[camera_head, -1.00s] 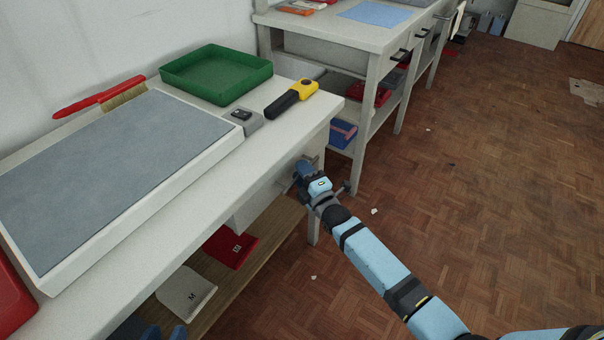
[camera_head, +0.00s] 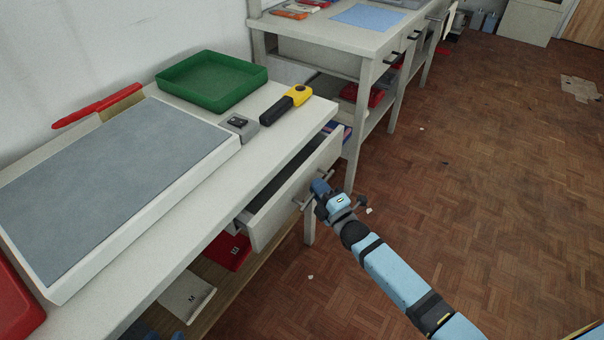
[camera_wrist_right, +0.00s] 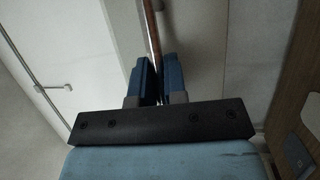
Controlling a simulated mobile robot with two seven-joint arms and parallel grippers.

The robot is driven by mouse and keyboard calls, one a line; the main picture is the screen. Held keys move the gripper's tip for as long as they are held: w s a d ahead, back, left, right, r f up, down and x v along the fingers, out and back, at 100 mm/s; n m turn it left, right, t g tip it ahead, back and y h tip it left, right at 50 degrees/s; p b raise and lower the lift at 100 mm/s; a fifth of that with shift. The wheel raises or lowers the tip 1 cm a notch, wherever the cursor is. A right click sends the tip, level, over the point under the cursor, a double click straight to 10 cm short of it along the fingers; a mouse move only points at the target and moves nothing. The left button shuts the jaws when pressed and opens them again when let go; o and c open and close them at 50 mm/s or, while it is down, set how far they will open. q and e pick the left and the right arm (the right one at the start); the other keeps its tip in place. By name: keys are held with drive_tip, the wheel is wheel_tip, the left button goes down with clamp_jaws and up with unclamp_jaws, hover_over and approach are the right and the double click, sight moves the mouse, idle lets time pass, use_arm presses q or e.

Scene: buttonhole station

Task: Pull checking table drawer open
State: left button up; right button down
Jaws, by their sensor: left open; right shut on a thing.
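The checking table (camera_head: 215,185) has its drawer (camera_head: 297,187) partly open, with a dark gap showing between the tabletop and the white drawer front. My right gripper (camera_head: 319,190) is at the drawer's front, shut on its metal bar handle (camera_head: 302,203). In the right wrist view, the blue fingers (camera_wrist_right: 159,80) are close together on a thin bar against the pale front; the exact contact is partly hidden.
On the tabletop are a grey pad (camera_head: 110,180), a green tray (camera_head: 212,82), a yellow-black tool (camera_head: 287,104) and a red-handled brush (camera_head: 98,107). A lower shelf holds a red packet (camera_head: 228,250) and a pale packet (camera_head: 187,296). Open floor (camera_head: 450,190) lies right.

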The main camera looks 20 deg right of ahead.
use_arm(q)
drive_tip(key=a+r+g+p, duration=0.1)
drive_tip(key=p, duration=0.5)
drive_tip(key=shift+s, duration=0.35)
use_arm(e)
drive_tip(key=s+d, duration=1.4)
drive_tip(key=s, duration=0.4)
drive_tip(key=c, duration=1.2)
unclamp_jaws()
drive_tip(key=v, duration=1.3)
drive_tip(key=shift+s, duration=0.4)
drive_tip(key=shift+d+f, duration=0.1)
